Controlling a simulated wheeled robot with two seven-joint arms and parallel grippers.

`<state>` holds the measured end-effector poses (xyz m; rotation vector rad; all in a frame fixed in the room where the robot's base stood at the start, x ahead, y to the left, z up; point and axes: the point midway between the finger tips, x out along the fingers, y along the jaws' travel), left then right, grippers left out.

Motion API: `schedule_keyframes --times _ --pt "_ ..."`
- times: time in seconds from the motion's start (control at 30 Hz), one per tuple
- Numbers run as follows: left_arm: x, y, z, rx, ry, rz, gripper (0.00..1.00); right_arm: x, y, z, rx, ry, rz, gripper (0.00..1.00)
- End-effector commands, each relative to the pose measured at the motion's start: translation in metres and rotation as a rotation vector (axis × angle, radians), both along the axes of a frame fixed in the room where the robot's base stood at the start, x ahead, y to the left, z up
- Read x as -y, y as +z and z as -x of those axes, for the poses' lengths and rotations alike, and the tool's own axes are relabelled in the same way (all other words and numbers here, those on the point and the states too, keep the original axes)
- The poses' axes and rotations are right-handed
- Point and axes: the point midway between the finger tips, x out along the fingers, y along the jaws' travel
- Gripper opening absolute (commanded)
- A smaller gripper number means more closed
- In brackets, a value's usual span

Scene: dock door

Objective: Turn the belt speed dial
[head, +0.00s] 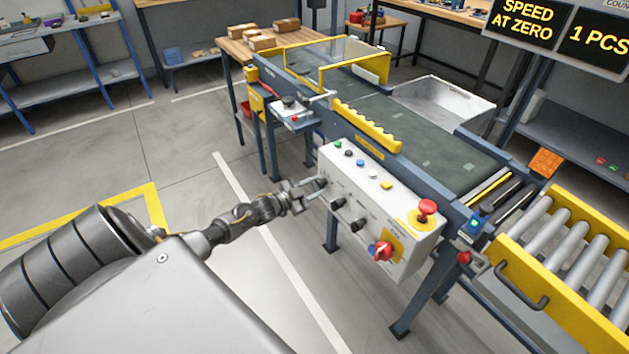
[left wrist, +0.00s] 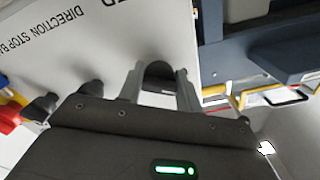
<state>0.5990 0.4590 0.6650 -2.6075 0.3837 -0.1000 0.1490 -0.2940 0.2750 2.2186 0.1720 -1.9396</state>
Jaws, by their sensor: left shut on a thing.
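The white control box (head: 350,188) stands at the side of the belt conveyor. My left gripper (head: 314,187) is at the left end of its front face, shut on a dark knob, taken to be the belt speed dial (head: 321,182). In the left wrist view the two grey fingers (left wrist: 162,92) stand on either side of the dark dial (left wrist: 160,71). The fingers hide part of it, and its pointer is not visible. The sign (head: 527,22) reads "SPEED AT ZERO". My right gripper is not in view.
Two black knobs (head: 348,214) and a red switch on a yellow plate (head: 382,250) sit to the right on the same face. A red mushroom button (head: 427,207) is on top. The belt (head: 420,130) and yellow-framed rollers (head: 575,250) lie beyond. Open floor (head: 190,160) is left.

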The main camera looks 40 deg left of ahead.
Motion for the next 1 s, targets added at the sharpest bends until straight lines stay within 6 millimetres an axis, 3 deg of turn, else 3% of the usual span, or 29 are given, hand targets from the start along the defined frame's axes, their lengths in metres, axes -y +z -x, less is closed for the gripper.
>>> schedule_keyframes --times 0.3,0.33,0.47,0.8,1.0 --pt "0.0 -0.001 0.0 -0.003 0.0 0.003 0.12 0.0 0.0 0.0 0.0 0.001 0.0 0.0" --pt "0.0 -0.001 0.0 -0.003 0.0 0.003 0.38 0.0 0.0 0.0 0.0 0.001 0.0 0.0" --pt "0.0 -0.001 0.0 -0.003 0.0 0.002 0.55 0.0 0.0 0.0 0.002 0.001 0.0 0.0" --pt "-0.001 -0.001 0.003 -0.002 0.0 0.001 0.56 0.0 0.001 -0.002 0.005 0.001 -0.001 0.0" --pt "-0.009 -0.001 0.032 -0.005 -0.001 -0.001 0.56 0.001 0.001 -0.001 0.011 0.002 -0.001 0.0"
